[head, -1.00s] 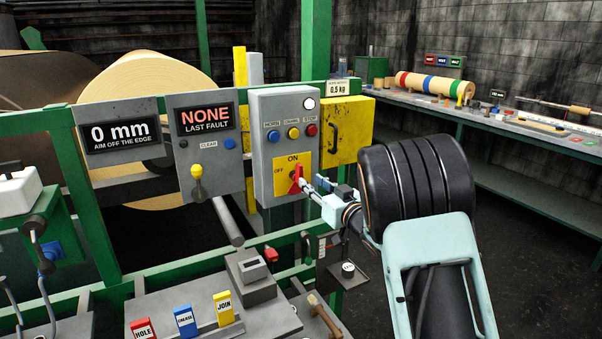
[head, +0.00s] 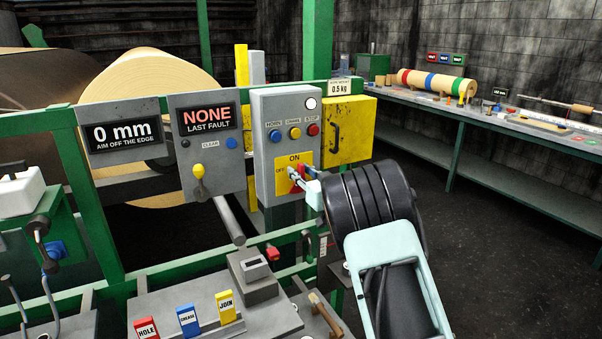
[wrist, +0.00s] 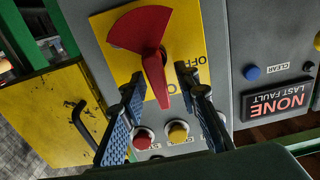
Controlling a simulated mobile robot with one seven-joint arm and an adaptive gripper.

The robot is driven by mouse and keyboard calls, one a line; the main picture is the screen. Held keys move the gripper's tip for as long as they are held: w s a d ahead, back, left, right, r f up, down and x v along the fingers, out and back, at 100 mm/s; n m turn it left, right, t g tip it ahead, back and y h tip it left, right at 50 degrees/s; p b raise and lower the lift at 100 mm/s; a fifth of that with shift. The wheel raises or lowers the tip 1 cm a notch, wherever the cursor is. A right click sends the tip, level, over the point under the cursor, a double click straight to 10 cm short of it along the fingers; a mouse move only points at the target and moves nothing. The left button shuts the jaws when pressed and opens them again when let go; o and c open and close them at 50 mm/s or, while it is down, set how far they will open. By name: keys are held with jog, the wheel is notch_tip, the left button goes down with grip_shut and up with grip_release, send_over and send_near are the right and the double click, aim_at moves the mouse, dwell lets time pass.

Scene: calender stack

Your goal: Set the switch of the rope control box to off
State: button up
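The rope control box (head: 266,140) is a grey panel with a yellow plate (head: 282,160) marked ON at the top and OFF at the left. Its red switch (head: 294,186) is mostly hidden by my gripper (head: 302,182) in the head view. In the wrist view, which is roughly upside down, the red switch (wrist: 141,28) has its narrow handle pointing down the picture, away from the OFF label (wrist: 193,75). My gripper (wrist: 159,82) is open, with one blue-padded finger on each side of the handle. The right finger is close to it; contact cannot be told.
Blue, yellow and red buttons (head: 295,133) sit above the switch plate. A yellow box (head: 350,130) with a handle stands to the right. A last-fault panel (head: 206,150) with a yellow-knobbed lever is to the left. A green rail (head: 200,265) runs below.

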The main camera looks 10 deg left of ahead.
grip_shut()
